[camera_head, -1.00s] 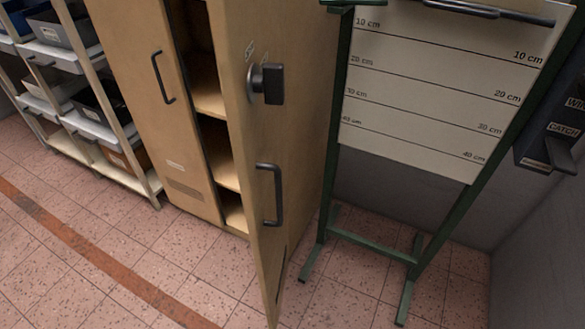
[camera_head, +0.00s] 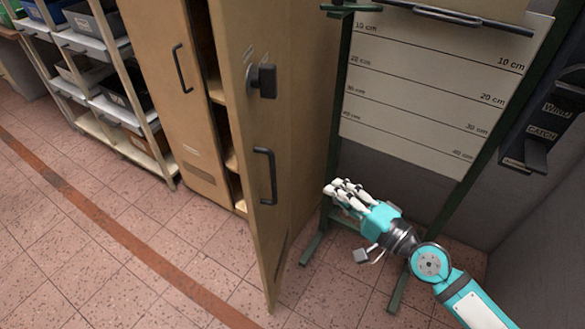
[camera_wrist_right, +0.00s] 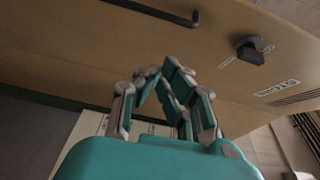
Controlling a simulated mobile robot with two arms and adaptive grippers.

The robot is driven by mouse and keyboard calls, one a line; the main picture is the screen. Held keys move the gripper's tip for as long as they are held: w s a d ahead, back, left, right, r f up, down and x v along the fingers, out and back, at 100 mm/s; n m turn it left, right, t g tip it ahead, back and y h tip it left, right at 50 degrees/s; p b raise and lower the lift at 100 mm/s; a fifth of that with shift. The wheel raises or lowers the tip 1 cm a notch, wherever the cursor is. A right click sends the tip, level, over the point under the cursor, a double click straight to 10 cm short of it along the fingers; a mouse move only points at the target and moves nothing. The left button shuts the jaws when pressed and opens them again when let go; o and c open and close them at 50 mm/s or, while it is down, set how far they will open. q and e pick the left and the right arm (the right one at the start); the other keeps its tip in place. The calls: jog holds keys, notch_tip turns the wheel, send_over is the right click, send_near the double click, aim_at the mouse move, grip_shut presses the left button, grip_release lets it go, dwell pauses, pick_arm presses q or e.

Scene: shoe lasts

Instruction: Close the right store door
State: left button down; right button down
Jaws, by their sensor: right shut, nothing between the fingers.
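The right store door (camera_head: 290,150) is a tan cabinet door standing ajar, swung out toward me, with shelves showing behind its edge. It carries a black bar handle (camera_head: 265,176) and a black knob (camera_head: 262,80) above it. My right gripper (camera_head: 333,188) is shut and empty, to the right of the door and its handle, in front of the green stand. In the right wrist view the shut fingers (camera_wrist_right: 168,72) point at the tan door panel (camera_wrist_right: 120,50), with a black handle (camera_wrist_right: 160,12) and knob (camera_wrist_right: 251,50) beyond. I cannot tell whether they touch it. My left gripper is not in view.
The left door (camera_head: 165,90) of the store is shut. A shelf rack with bins (camera_head: 110,110) stands at the left. A green stand with a measuring board (camera_head: 425,95) is close behind my right arm, and a grey wall (camera_head: 545,240) is at the right. The floor in front is clear.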

jog(key=w+a+p, duration=0.4)
jog(key=w+a, duration=0.2)
jog(key=a, duration=0.3)
jog(key=shift+w, duration=0.4)
jog(key=shift+a, duration=0.1)
